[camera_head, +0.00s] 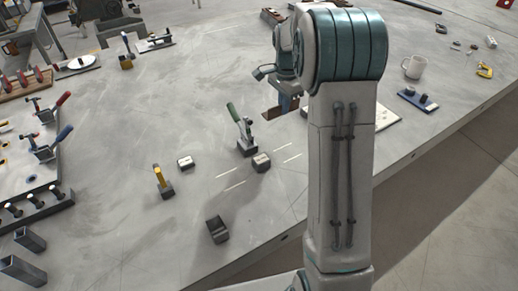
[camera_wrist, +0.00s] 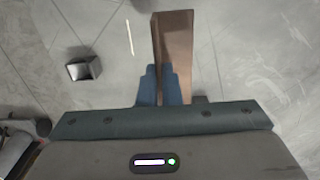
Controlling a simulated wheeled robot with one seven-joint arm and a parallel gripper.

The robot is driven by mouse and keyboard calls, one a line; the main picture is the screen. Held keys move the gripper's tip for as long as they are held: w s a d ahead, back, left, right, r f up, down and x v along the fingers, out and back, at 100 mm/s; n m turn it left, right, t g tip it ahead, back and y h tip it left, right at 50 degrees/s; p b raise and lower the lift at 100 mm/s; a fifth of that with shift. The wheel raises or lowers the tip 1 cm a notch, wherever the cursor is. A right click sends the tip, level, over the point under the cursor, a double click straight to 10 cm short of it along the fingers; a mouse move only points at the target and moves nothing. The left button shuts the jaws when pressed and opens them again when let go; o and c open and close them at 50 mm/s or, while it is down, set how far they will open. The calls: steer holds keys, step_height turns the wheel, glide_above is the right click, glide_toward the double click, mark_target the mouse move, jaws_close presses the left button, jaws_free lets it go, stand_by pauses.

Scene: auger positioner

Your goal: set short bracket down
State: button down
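The short bracket appears to be the brown bar in my gripper. It shows in the wrist view (camera_wrist: 175,38), extending forward from between the blue fingers, and in the head view (camera_head: 273,114) beside the fingers. My gripper (camera_wrist: 163,72) is closed on it; in the head view my gripper (camera_head: 289,103) is partly hidden by my arm. The bracket seems held above the grey table (camera_head: 205,75); its exact height is unclear. White marked lines (camera_head: 235,185) lie on the table to the lower left of it.
A green-handled clamp (camera_head: 241,131) and a small dark block (camera_head: 262,162) stand near the lines. A yellow-handled tool (camera_head: 160,181) and an open grey holder (camera_head: 216,229) are further left and front. A mug (camera_head: 414,67) and a blue tray (camera_head: 417,102) are at the right.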

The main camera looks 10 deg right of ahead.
glide_above(264, 163)
step_height(264, 163, down, 6)
steer(key=shift+w+f, duration=0.15)
steer(key=shift+f, duration=0.1)
steer(key=shift+f+p, duration=0.35)
steer(key=shift+f, duration=1.7)
steer(key=shift+f, duration=0.25)
steer(key=c, duration=1.6)
jaws_free()
steer(key=shift+r, duration=0.1)
steer(key=shift+r, duration=0.1)
